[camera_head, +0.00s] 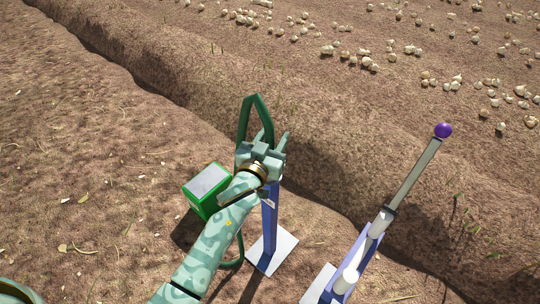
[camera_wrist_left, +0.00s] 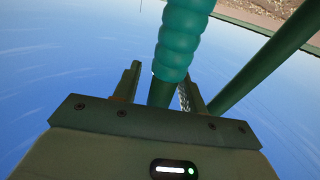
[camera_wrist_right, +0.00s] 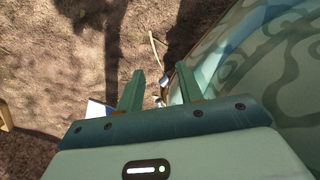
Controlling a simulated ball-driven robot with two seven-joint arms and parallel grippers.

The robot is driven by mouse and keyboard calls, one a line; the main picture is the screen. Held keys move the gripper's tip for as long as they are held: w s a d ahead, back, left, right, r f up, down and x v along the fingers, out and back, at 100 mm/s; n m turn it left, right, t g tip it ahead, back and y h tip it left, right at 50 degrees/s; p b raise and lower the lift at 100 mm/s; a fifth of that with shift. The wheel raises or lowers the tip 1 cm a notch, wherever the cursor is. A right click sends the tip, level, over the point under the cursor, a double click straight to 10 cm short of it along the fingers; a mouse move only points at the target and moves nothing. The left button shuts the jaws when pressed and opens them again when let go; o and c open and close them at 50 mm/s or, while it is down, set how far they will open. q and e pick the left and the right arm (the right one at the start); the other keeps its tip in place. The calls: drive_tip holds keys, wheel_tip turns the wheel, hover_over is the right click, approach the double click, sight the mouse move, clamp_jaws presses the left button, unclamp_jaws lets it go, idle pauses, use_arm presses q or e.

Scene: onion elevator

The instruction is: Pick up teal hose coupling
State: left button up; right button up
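The teal hose coupling (camera_wrist_left: 182,40) is a ribbed teal cylinder in the left wrist view, at the top centre. The dark green hose (camera_wrist_left: 160,92) runs on from its lower end, between the two fingers of my left gripper (camera_wrist_left: 158,92). The fingers are apart, with a visible gap on the left side of the hose. In the head view my left gripper (camera_head: 268,144) is at the top of the blue post, by the green hose loop (camera_head: 244,118); I cannot make out the coupling there. My right gripper (camera_wrist_right: 158,88) is open and empty above soil.
A green box (camera_head: 205,206) with a grey top stands left of the blue post (camera_head: 268,225) and its white base plate (camera_head: 283,246). At right, a grey lever (camera_head: 416,172) with a purple knob (camera_head: 443,130) rises from a blue stand. Onions (camera_head: 365,62) lie beyond the soil ridge.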

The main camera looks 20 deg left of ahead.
use_arm(q)
drive_tip(key=shift+w+f, duration=0.15)
clamp_jaws()
use_arm(e)
drive_tip(key=shift+s+r, duration=0.2)
drive_tip(key=shift+s, duration=0.75)
